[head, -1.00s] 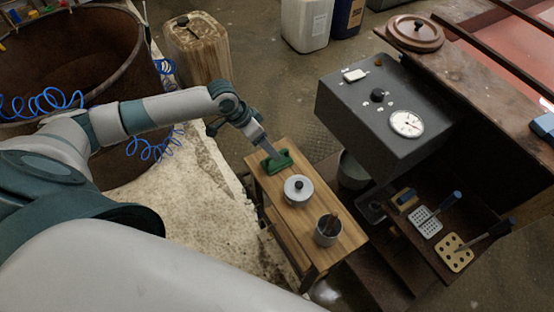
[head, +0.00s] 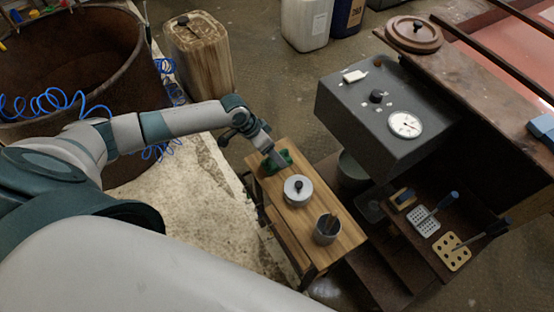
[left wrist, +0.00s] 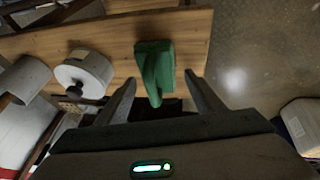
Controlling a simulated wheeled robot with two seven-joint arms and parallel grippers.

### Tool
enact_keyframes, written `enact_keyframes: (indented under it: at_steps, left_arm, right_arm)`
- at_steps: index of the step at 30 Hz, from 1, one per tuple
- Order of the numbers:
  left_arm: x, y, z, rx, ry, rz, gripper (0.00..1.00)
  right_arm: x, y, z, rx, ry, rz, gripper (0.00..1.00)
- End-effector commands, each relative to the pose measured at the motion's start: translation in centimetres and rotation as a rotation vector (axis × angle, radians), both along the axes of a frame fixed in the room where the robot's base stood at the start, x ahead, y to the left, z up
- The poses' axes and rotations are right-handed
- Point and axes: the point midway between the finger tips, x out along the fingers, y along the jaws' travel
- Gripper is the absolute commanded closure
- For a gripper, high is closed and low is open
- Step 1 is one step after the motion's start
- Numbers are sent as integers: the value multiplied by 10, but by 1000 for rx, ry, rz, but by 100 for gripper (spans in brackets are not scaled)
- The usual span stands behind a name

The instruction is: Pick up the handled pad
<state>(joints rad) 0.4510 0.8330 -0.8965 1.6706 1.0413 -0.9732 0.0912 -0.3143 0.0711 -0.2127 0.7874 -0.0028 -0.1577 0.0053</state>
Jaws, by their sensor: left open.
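The handled pad is a green block with a raised grip. It lies at the far end of a small wooden table, partly hidden by my gripper in the head view (head: 284,158). In the left wrist view the green pad (left wrist: 153,70) sits between and just beyond the two fingers. My left gripper (left wrist: 160,92) is open, its fingers on either side of the pad's near end. In the head view the left gripper (head: 274,161) comes down over the pad from the left. I cannot tell whether it touches. My right gripper is not in view.
On the wooden table (head: 335,253) stand a lidded silver pot (head: 298,192) and a grey cup (head: 327,231) beside the pad. A dark box with a dial (head: 365,120) stands to the right. A shelf at right holds several handled tools (head: 453,252).

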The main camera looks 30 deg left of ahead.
Motion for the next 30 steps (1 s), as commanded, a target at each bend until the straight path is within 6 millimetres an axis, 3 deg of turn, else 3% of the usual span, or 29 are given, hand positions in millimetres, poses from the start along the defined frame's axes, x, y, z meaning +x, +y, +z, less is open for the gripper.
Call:
enact_keyframes:
  at_steps: [8,14,30]
  left_arm:
    - [0,0,0,0,0,1,38]
    - [0,0,0,0,0,1,79]
    - [1,0,8,-2,-3,1,80]
  right_arm:
    - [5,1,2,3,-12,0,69]
    - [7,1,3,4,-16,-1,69]
    - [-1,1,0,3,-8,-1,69]
